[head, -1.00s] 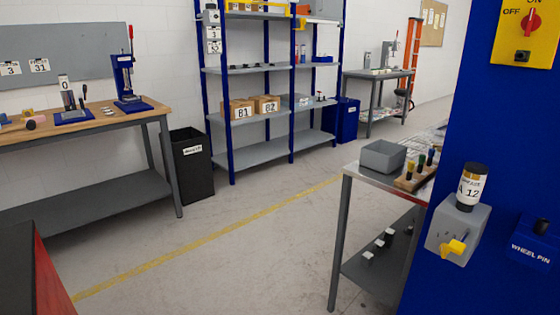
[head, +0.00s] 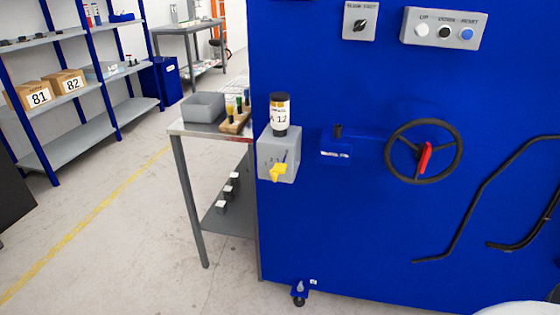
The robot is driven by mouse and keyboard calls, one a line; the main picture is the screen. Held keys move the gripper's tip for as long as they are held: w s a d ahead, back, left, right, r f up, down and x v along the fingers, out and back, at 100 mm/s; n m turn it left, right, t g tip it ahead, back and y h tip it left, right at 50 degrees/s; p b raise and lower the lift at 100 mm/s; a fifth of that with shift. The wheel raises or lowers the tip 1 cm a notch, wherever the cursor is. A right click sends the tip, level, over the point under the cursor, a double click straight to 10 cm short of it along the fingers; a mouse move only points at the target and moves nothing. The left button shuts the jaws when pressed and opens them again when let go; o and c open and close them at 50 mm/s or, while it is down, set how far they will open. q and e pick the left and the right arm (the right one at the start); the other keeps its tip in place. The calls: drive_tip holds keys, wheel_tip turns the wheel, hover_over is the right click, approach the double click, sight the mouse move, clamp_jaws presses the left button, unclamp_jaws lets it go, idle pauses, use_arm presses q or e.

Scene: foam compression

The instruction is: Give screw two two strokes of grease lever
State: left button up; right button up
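A grey grease box (head: 279,157) is fixed to the left edge of the blue machine's front. A yellow lever (head: 279,173) sits low on its face, beside small dark markings that are too small to read surely. A bottle with a black cap and a white label reading 12 (head: 280,113) stands on top of the box. No screw can be made out as such. Neither of my grippers shows in the head view.
The blue machine (head: 360,235) fills the right side, with a handwheel (head: 424,151), a button panel (head: 441,28) and bent black bars (head: 480,200). A metal side table (head: 190,131) with a grey bin (head: 203,106) stands left of it. The floor at left is clear.

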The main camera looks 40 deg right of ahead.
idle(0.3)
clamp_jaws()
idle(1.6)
